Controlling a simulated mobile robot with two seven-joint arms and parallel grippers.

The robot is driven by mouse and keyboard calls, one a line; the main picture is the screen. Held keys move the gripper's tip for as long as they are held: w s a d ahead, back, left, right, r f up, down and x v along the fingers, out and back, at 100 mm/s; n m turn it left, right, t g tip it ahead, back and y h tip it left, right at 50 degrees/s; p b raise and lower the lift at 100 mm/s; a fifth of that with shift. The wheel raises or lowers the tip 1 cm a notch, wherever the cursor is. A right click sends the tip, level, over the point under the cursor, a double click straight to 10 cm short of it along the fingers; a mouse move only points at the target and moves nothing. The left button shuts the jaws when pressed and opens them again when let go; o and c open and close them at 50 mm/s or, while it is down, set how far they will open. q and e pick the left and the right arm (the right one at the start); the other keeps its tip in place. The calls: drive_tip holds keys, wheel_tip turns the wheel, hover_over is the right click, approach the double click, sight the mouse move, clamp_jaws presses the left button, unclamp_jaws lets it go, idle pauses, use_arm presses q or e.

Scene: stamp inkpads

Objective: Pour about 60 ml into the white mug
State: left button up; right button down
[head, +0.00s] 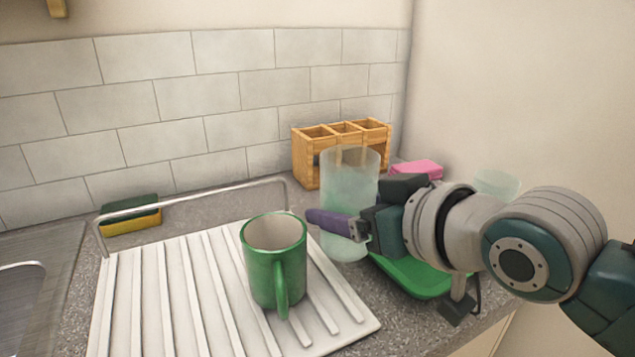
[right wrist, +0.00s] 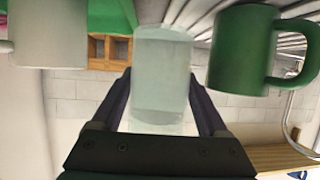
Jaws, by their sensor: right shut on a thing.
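A tall frosted, see-through tumbler (head: 345,195) is upright between the drying rack and a green tray. My right gripper (head: 340,222) is shut around it from the right; in the right wrist view the tumbler (right wrist: 162,80) sits between both fingers. I cannot tell how much liquid is in it, or whether it touches the counter. A white cylindrical vessel (right wrist: 48,35), perhaps the white mug, is at the upper left of the right wrist view. In the head view I cannot make out a white mug; my right arm hides part of that side. My left gripper is not in view.
A green mug (head: 268,275) stands on the white ribbed drying rack (head: 135,310), close left of the tumbler. The green tray (head: 405,277) lies under my right gripper. Behind are a wooden caddy (head: 306,160), a pink block (head: 420,168) and a sponge (head: 130,220).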

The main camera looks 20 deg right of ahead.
drive_tip(key=b, duration=0.1)
drive_tip(key=f+m+b, duration=0.1)
drive_tip(key=b, duration=0.1)
drive_tip(key=shift+w+d+f+y, duration=0.1)
drive_tip(key=shift+d+f+y, duration=0.1)
drive_tip(key=shift+d+y, duration=0.2)
drive_tip(key=shift+d+r+m+y+b, duration=0.2)
drive_tip(key=shift+m+y+b, duration=0.25)
drive_tip(key=shift+b, duration=0.3)
drive_tip(key=d+m+y+b, duration=0.1)
drive_tip(key=b, duration=0.2)
drive_tip(key=shift+w+m, duration=0.1)
drive_tip(key=shift+m, duration=0.15)
drive_tip(key=r+m+y+b, duration=0.1)
drive_tip(key=r+m+b, duration=0.1)
drive_tip(key=shift+d+m+y, duration=0.3)
drive_tip(key=shift+d+y, duration=0.05)
drive_tip(key=shift+d, duration=0.05)
drive_tip(key=shift+b, duration=0.6)
drive_tip(key=shift+f+m+b, duration=0.2)
drive_tip(key=shift+m+b, duration=0.25)
drive_tip(key=shift+m, duration=0.05)
